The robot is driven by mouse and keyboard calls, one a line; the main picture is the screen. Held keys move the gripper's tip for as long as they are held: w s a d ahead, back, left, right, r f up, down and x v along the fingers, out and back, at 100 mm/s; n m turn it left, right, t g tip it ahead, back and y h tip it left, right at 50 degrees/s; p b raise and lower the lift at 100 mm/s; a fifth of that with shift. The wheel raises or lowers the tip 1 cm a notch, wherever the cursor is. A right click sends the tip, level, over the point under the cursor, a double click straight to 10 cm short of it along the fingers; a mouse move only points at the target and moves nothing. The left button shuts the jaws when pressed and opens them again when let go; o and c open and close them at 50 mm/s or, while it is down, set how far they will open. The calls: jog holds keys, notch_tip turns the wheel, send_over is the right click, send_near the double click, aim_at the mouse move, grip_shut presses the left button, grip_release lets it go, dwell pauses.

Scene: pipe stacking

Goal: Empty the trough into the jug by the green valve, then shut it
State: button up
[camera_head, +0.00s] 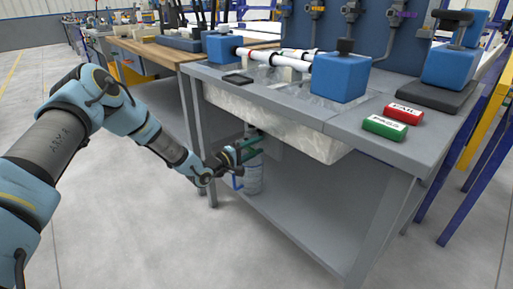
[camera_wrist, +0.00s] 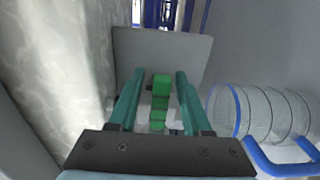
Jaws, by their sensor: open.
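The trough (camera_head: 275,117) is a long pale basin under the bench top, with rippled light on its side; its wall fills the left of the wrist view (camera_wrist: 60,60). The jug (camera_head: 254,178) stands below it on the lower shelf, clear and ringed, with a blue rim and handle; it is at the right in the wrist view (camera_wrist: 262,112). My gripper (camera_wrist: 158,78) is under the trough, beside the jug. Its teal fingers are open, either side of the green valve handle (camera_wrist: 160,92). I cannot tell whether they touch it. The valve's outlet is hidden.
The grey bench top (camera_head: 225,73) is above my gripper, and the lower shelf (camera_head: 310,215) has free room right of the jug. A bench leg (camera_head: 196,140) stands close to my forearm. Green (camera_head: 385,127) and red (camera_head: 403,113) blocks lie on top.

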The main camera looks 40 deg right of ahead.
jog(key=shift+d, duration=0.1)
grip_shut()
dwell(0.3)
dwell(1.1)
